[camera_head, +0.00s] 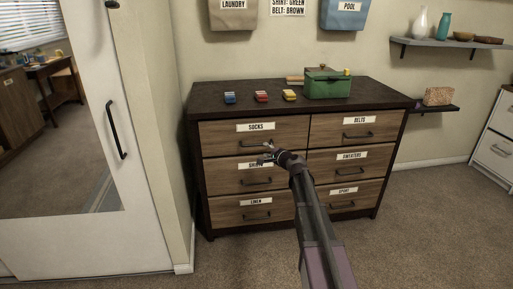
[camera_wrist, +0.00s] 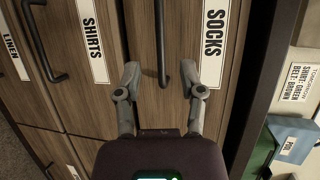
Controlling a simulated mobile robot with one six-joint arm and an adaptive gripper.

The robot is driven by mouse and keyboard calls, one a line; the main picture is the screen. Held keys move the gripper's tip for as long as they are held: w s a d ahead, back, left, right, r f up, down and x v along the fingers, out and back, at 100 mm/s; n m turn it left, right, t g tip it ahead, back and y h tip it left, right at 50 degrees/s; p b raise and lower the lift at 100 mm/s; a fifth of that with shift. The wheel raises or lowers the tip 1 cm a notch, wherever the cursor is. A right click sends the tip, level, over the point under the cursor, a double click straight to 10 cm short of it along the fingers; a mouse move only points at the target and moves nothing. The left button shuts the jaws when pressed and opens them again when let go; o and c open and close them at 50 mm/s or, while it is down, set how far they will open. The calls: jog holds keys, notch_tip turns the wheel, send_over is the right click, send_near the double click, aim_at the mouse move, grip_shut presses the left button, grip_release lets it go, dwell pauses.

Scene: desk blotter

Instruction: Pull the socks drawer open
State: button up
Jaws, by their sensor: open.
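The wooden socks drawer (camera_head: 220,137) is at the upper left of the dresser, with a white SOCKS label (camera_head: 255,127); its front looks flush and shut. In the wrist view the SOCKS label (camera_wrist: 213,45) is sideways. The drawer's dark bar handle (camera_wrist: 160,40) lies between my two fingers in that picture. My gripper (camera_head: 267,152) is open in front of this drawer and hides part of the handle in the head view. The fingertips (camera_wrist: 160,72) are on either side of the handle line; contact and remaining depth cannot be told.
The shirts drawer with its handle (camera_head: 256,181) is just below, and the belts drawer (camera_head: 330,124) is to the right. On the dresser top (camera_head: 215,92) stand small coloured blocks and a green box (camera_head: 328,86). A white door (camera_head: 132,170) stands at the left. Carpet is clear in front.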

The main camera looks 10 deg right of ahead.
aim_at(257, 145)
jog(key=b+x, duration=0.1)
jog(key=x, duration=0.7)
jog(key=shift+w+a, duration=0.1)
grip_shut()
